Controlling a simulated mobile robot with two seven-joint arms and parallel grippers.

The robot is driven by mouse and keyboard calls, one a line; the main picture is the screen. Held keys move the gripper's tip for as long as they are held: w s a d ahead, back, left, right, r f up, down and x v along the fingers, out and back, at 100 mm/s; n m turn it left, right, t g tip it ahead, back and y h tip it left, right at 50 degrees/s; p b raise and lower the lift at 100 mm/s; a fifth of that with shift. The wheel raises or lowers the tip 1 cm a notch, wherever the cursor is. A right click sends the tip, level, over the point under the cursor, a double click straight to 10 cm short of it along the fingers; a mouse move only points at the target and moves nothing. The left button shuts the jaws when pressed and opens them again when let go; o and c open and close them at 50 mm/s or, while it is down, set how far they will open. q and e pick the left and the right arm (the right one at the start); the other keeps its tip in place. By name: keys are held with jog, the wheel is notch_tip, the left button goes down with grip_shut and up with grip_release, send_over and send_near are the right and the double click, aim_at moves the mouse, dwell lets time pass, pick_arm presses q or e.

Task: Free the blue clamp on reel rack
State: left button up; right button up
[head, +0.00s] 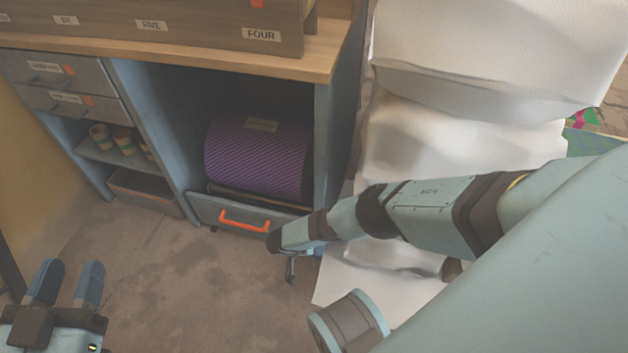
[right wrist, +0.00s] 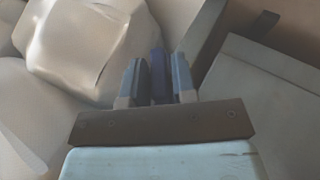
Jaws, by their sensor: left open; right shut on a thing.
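The reel rack is a blue-grey bay (head: 190,130) under a wooden worktop, with a purple reel (head: 255,165) in it. My right gripper (right wrist: 157,68) is shut on a dark blue upright piece, apparently the blue clamp (right wrist: 159,72), between its two fingers in the right wrist view. In the head view my right arm reaches the bay's lower right corner, and its wrist hides most of the grip and the clamp. My left gripper (head: 67,275) is open and empty at the bottom left, above the floor, well apart from the rack.
A drawer front with an orange handle (head: 244,221) sits below the reel, close to my right wrist. Large white padded bundles (head: 455,130) are stacked right of the rack, beside my right arm. Small striped cups (head: 124,141) stand on a left shelf. The floor (head: 150,265) in front is clear.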

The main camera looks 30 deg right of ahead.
pick_arm(q)
jog(key=shift+w+r, duration=0.1)
jog(key=shift+r, duration=0.05)
pick_arm(e)
jog(key=o, duration=0.7)
jog(key=shift+r, duration=0.1)
jog(key=shift+a+r, duration=0.25)
pick_arm(q)
jog(key=shift+s+d+f+n+g+y+p, duration=0.1)
jog(key=shift+s+d+f+n+g+p, duration=0.3)
jog(key=shift+p, duration=0.45)
jog(key=shift+s+d+f+n+g+y+p, duration=0.2)
jog(key=shift+s+n+p, duration=0.25)
jog(key=shift+n+p, duration=0.4)
jog(key=shift+s+d+f+n+g+p, duration=0.15)
jog(key=shift+s+n+g+p, duration=0.3)
jog(key=shift+p, duration=0.45)
pick_arm(e)
jog(key=shift+v, duration=6.45)
